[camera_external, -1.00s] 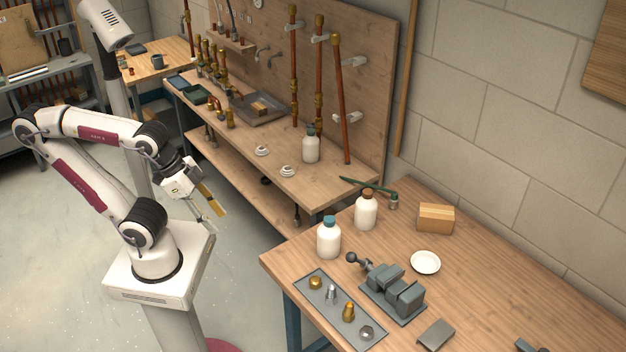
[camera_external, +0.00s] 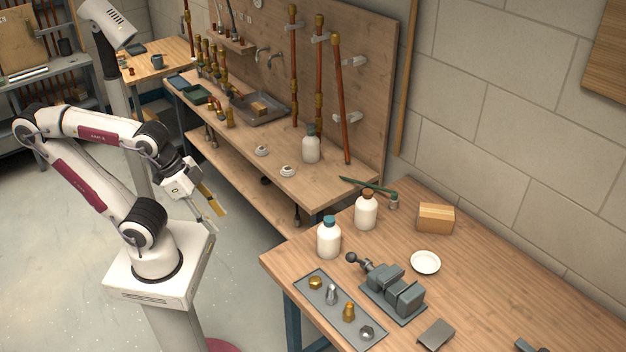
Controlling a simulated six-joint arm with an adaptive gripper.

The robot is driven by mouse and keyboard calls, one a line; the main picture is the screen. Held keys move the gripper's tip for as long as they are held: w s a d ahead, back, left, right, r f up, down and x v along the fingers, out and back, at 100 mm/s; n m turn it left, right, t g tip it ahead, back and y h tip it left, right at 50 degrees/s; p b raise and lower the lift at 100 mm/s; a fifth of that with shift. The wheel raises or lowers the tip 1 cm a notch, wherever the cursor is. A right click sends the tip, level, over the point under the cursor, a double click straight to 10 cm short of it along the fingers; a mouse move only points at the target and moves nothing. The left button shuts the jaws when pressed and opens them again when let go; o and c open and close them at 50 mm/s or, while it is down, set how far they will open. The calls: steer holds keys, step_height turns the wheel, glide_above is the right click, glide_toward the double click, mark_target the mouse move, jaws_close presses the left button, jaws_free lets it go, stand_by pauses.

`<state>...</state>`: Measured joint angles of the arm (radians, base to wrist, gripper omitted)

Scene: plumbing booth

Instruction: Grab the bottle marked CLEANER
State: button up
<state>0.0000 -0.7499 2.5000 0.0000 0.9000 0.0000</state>
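Three white bottles are in view, and I can read no marking on any of them, so I cannot tell which is CLEANER. One bottle with a blue cap (camera_external: 329,241) stands upright at the left of the front workbench. One with a brown cap (camera_external: 366,212) stands just behind it to the right. One with a dark grey-green cap (camera_external: 311,147) stands on the back bench by the pipe board. My gripper (camera_external: 214,211) hangs in the air left of the benches, apart from all bottles. Its fingers look spread and nothing shows between them.
On the front workbench (camera_external: 500,290) are a vise (camera_external: 394,290), a tray of fittings (camera_external: 336,318), a white dish (camera_external: 425,262), a wooden block (camera_external: 435,218) and a green-handled tool (camera_external: 367,186). Copper pipes (camera_external: 342,105) stand behind the back bench's bottle. The floor near my gripper is clear.

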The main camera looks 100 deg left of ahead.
mark_target(327, 231)
steer(key=shift+o, duration=0.5)
steer(key=shift+w, duration=0.15)
steer(key=w+d+f+n+t, duration=0.2)
steer(key=w, duration=0.9)
steer(key=w+d+f+n+t, duration=0.2)
steer(key=w+d, duration=0.1)
steer(key=w, duration=0.7)
steer(key=w+a+f+n+t+y, duration=0.2)
steer(key=w+a+f+n+y, duration=0.1)
steer(key=w+a+f+n, duration=0.25)
steer(key=a+f+y, duration=0.1)
steer(key=a+y, duration=0.2)
steer(key=s+a+f+y, duration=0.1)
steer(key=a+f+y, duration=0.1)
steer(key=a+y, duration=0.1)
steer(key=a+f+y, duration=0.2)
steer(key=a, duration=0.1)
steer(key=shift+s+t+y, duration=0.3)
steer(key=shift+y, duration=0.1)
steer(key=shift+s+a+r+m+t+y, duration=0.15)
steer(key=shift+s+r+m+t+y, duration=0.15)
steer(key=shift+s+y, duration=0.2)
